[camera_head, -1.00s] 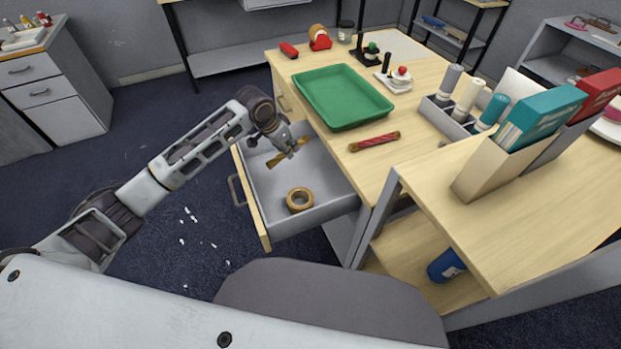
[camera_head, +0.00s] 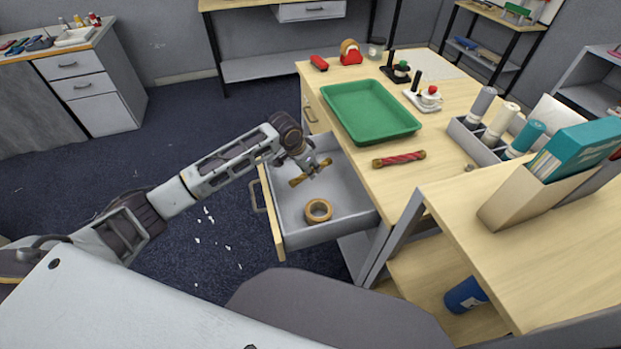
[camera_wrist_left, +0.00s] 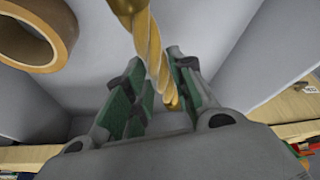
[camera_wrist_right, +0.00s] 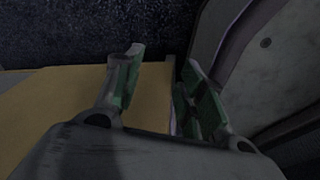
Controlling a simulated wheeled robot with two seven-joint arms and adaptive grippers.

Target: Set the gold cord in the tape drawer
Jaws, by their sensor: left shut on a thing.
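The gold cord (camera_head: 298,181), a twisted gold rod, is held in my left gripper (camera_head: 312,171) over the open tape drawer (camera_head: 273,218). The left wrist view shows the cord (camera_wrist_left: 150,45) between the green-padded fingers of the left gripper (camera_wrist_left: 155,95). In the head view the drawer is pulled out from the desk, with a tan tape roll (camera_head: 318,211) on its grey floor. The roll also shows at upper left in the left wrist view (camera_wrist_left: 35,40). My right gripper (camera_wrist_right: 155,75) shows only in its own wrist view, fingers apart and nothing between them.
On the desk (camera_head: 445,165) are a green tray (camera_head: 370,110) and a red cord with gold ends (camera_head: 399,159) near the drawer side. A grey organiser (camera_head: 472,143) and a file box (camera_head: 535,195) stand to the right. The drawer floor around the tape roll is clear.

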